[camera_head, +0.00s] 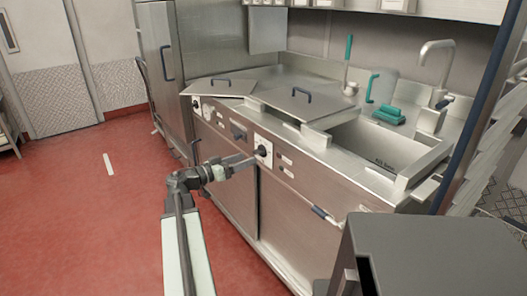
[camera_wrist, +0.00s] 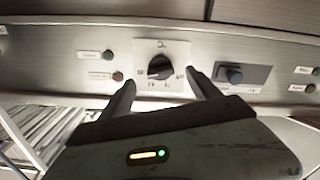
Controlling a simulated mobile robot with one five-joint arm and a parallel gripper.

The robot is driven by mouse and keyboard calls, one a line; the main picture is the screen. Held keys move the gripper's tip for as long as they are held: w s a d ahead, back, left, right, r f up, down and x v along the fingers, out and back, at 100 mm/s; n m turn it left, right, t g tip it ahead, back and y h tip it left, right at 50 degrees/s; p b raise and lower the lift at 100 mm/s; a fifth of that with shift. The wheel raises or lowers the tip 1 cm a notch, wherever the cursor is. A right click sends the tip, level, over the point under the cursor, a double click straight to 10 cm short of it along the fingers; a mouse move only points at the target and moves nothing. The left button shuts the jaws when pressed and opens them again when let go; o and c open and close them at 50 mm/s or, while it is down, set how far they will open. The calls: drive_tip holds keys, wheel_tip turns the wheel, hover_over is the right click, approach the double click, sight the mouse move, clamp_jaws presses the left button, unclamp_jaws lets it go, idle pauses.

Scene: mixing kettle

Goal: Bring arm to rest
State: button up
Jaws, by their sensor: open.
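My gripper (camera_head: 256,158) is stretched out at the front panel of the steel kettle unit (camera_head: 225,150). In the wrist view my gripper (camera_wrist: 160,85) is open, with its two fingers apart and nothing between them. A black rotary knob (camera_wrist: 160,68) on a white plate lies ahead, between the fingertips in that view. The knob also shows at the fingertips in the head view (camera_head: 263,151). I cannot tell whether a finger touches it. My arm reaches up from the bottom of the head view.
Lids with handles (camera_head: 300,98) and a sink basin (camera_head: 375,150) top the unit. A spray handle (camera_head: 325,214) sticks out of the front. A dark box (camera_head: 430,250) stands at lower right. Red floor (camera_head: 80,210) is clear at left.

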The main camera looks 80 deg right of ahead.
drive_tip(key=shift+v, duration=0.8)
drive_tip(key=shift+w, duration=0.1)
